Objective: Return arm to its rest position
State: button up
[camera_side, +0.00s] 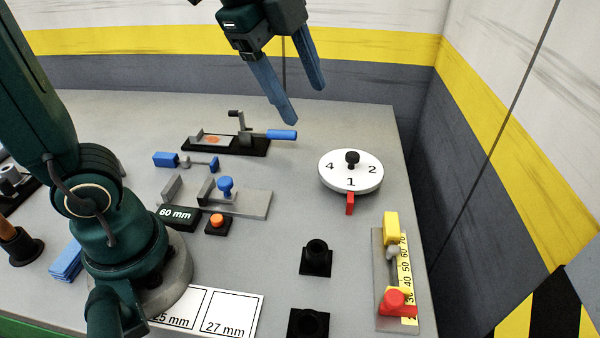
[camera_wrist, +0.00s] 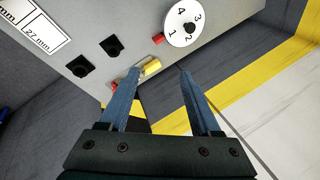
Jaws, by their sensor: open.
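My gripper (camera_side: 302,103) hangs high above the back of the grey table (camera_side: 320,115) in the side view. Its two blue fingers are spread apart with nothing between them. In the wrist view my gripper (camera_wrist: 158,75) is also open and empty, with its fingers pointing toward the table's edge and the floor beyond. The fingers appear clear of everything on the table in the side view.
A white numbered dial (camera_side: 350,172) with a black knob stands at the right. A yellow-and-red sliding gauge (camera_side: 381,300) lies at the right edge. A blue-handled clamp (camera_side: 268,143), a grey vise (camera_side: 256,204) and black sockets (camera_side: 317,262) stand around. Walls close in behind and right.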

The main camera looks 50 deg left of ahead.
jog(key=s+a+f+n, duration=0.2)
jog(key=s+f+n, duration=0.6)
jog(key=n, duration=0.7)
jog(key=shift+s+a+t+y, duration=0.3)
jog(key=shift+s+a+t, duration=0.1)
jog(key=shift+s, duration=0.2)
